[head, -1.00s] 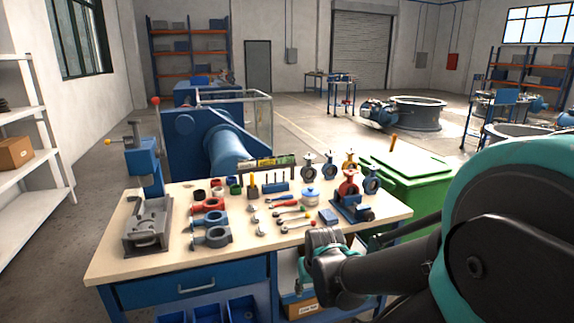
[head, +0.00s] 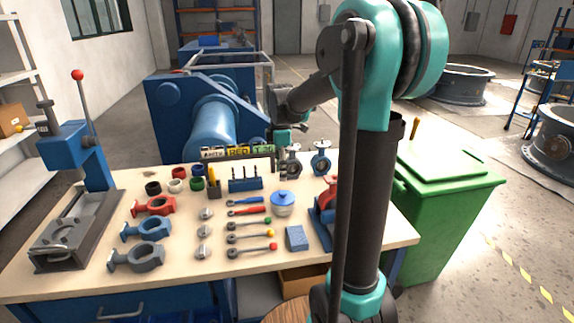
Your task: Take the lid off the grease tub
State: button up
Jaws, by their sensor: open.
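A small white tub with a blue lid (head: 283,203), which looks like the grease tub, stands upright on the workbench (head: 110,285), right of the middle. The lid sits on it. My gripper (head: 291,138) is open and hangs at the back edge of the bench, beyond and above the tub and apart from it. Its fingers are small and partly lost against the valves behind. My arm stands upright at the right and hides part of the bench.
Wrenches (head: 247,211) lie just left of the tub, and a blue-grey block (head: 297,238) lies in front of it. A blue holder (head: 245,184) and small valves (head: 321,160) stand behind. A press (head: 75,200) is at left, a green bin (head: 445,200) at right.

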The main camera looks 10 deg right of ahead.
aim_at(283, 192)
jog(key=shift+w+d, duration=0.25)
jog(key=shift+w, duration=0.1)
jog(key=shift+f, duration=4.35)
grip_shut()
